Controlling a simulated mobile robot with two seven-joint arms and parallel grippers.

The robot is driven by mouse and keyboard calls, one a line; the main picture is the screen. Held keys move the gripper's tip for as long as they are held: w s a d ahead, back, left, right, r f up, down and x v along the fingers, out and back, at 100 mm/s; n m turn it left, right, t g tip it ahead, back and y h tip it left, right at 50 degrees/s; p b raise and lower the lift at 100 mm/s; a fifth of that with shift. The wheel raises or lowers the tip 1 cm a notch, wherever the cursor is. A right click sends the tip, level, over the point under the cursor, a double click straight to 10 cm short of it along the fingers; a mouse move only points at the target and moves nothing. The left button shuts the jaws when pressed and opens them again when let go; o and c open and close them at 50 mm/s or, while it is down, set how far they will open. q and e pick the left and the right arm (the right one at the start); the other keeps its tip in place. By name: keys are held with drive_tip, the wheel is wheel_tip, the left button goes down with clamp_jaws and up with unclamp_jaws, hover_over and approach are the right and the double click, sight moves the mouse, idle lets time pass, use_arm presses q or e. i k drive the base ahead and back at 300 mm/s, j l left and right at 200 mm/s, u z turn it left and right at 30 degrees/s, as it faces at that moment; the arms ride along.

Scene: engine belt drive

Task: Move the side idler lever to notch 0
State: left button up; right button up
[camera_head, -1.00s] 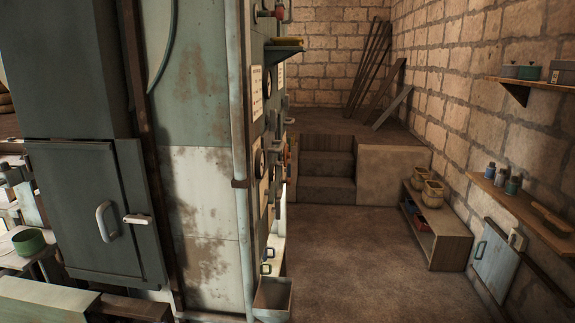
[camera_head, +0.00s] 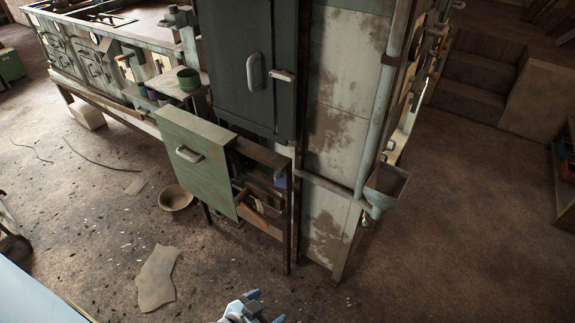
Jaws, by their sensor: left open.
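My left gripper (camera_head: 265,306) shows at the bottom edge, partly cut off. Its fingers are apart and nothing shows between them. It is over the floor, in front of the tall cabinet (camera_head: 335,125) and apart from it. I cannot pick out the side idler lever for certain. The right side face of the cabinet, with several small handles and fittings (camera_head: 433,32), is seen almost edge-on at the upper right. Which of these is the lever, and its notch, cannot be told. My right gripper is not in view.
A dark door (camera_head: 253,70) with a pale handle is shut. A green drawer front (camera_head: 196,160) juts out below it. A metal hopper (camera_head: 385,185) sticks out at the cabinet's lower right corner. A bowl (camera_head: 175,198) lies on the floor. Open floor (camera_head: 460,240) lies to the right.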

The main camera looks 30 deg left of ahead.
sight(239, 200)
drive_tip(key=u, duration=1.35)
